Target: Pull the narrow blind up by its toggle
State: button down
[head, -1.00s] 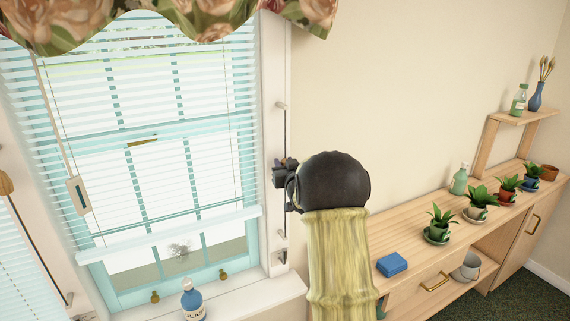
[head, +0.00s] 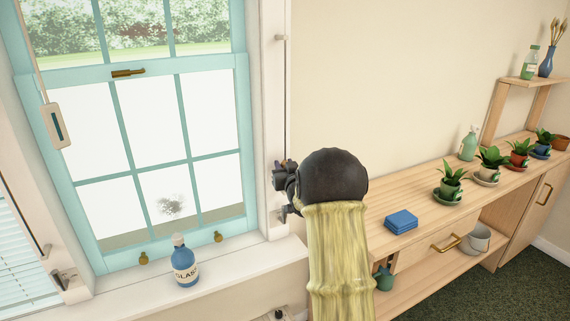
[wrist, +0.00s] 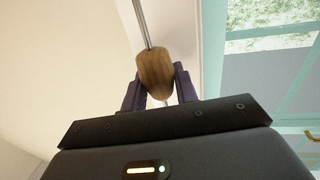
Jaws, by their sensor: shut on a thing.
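A wooden toggle (wrist: 154,66) on a thin cord (wrist: 141,22) sits between the two fingers of my gripper (wrist: 157,84) in the wrist view. In the head view my gripper (head: 280,179) is at the right side frame of the window, low down near a small bracket (head: 283,213). The toggle is mostly hidden there, and the cord (head: 286,100) runs straight up from it. The window (head: 158,115) is bare of slats in the head view. Its blind is above the picture and not seen.
A blue bottle (head: 185,263) stands on the white sill (head: 230,262). A pale tag (head: 56,126) hangs at the window's left side. Another lowered blind (head: 15,245) shows at lower left.

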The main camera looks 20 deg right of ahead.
jog(key=shift+f+b, duration=1.05)
jog(key=shift+f, duration=1.15)
jog(key=c, duration=1.1)
grip_release()
jog(key=shift+r, duration=0.2)
jog(key=shift+s, duration=0.15)
jog(key=s+a, duration=0.1)
jog(key=s, duration=0.4)
jog(key=s+a, duration=0.1)
jog(key=s, duration=1.1)
jog(key=shift+a+b, duration=0.3)
jog(key=shift+a, duration=0.1)
